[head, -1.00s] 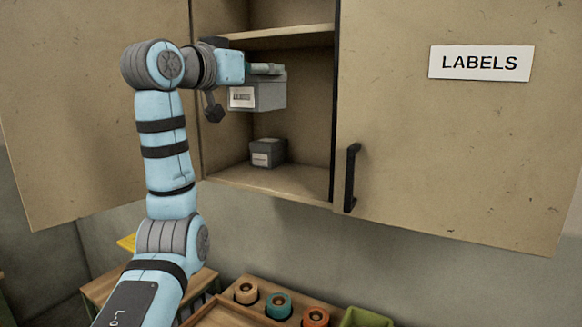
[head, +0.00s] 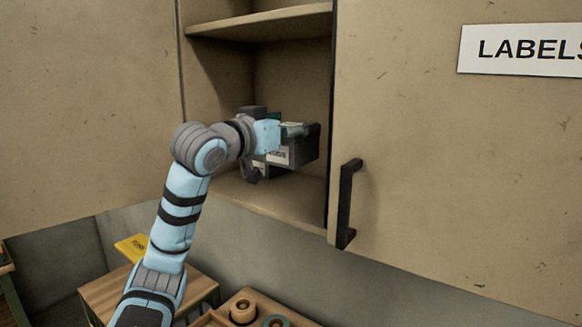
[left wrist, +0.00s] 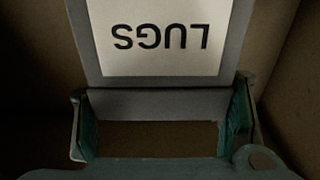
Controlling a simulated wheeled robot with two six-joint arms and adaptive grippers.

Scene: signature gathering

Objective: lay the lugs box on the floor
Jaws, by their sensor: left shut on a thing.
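The lugs box (head: 303,149) is a grey box with a white label, inside the open cabinet (head: 215,90) in the head view. Its label reads LUGS upside down in the left wrist view (left wrist: 160,38). My left gripper (head: 293,131) is shut on it, with a finger on either side in the left wrist view (left wrist: 160,125). The box is low in the cabinet compartment, above the cabinet's bottom board. My right gripper is not in view.
A shelf board (head: 262,22) crosses the cabinet above. A door with a black handle (head: 346,205) and a LABELS sign (head: 525,50) stands at right. Below are a wooden table (head: 105,294) with a yellow item (head: 132,247), and tape rolls (head: 243,309).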

